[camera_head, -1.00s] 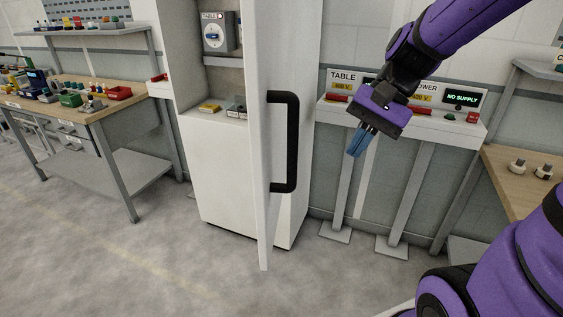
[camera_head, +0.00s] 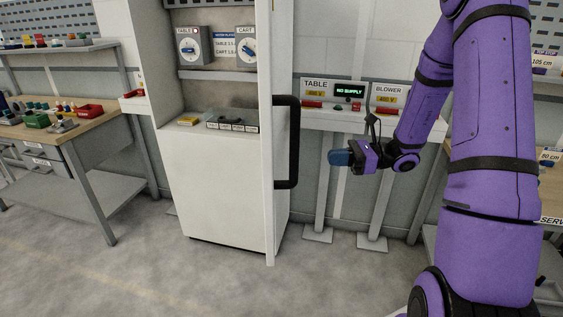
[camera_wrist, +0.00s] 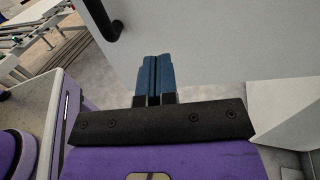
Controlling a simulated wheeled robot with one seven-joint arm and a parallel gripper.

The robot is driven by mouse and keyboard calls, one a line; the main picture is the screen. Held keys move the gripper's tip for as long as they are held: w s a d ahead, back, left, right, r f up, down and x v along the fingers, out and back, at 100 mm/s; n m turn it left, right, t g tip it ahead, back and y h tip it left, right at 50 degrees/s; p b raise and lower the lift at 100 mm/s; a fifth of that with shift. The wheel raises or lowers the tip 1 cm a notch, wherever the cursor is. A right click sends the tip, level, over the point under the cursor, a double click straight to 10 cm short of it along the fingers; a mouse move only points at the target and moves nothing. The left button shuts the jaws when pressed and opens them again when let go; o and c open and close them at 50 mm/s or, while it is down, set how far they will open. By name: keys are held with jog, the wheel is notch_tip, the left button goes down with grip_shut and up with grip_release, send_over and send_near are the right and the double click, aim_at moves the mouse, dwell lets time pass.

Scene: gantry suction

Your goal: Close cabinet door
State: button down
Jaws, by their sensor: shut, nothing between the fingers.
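The white cabinet (camera_head: 215,180) stands in the middle of the head view with its door (camera_head: 265,215) open, swung out toward me and seen nearly edge-on. A black bar handle (camera_head: 292,142) is on the door's right-hand face. My gripper (camera_head: 330,157) is to the right of the door, about level with the handle and apart from it in the head view. In the wrist view my blue fingers (camera_wrist: 153,77) are together and empty, pointing toward the white door face (camera_wrist: 220,45). The handle's end (camera_wrist: 113,30) shows at the upper left there. Whether the fingertips touch the door cannot be told.
Inside the cabinet are two dials (camera_head: 193,47), a yellow item (camera_head: 187,121) and a dark box (camera_head: 232,123). A control panel (camera_head: 345,95) is on the wall behind my gripper. A workbench (camera_head: 75,135) stands at left. The floor before the cabinet is clear.

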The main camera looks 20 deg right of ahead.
jog(key=x, duration=1.3)
jog(key=shift+w+a, duration=0.2)
jog(key=shift+w, duration=0.2)
jog(key=shift+f, duration=0.1)
jog(key=shift+a, duration=0.1)
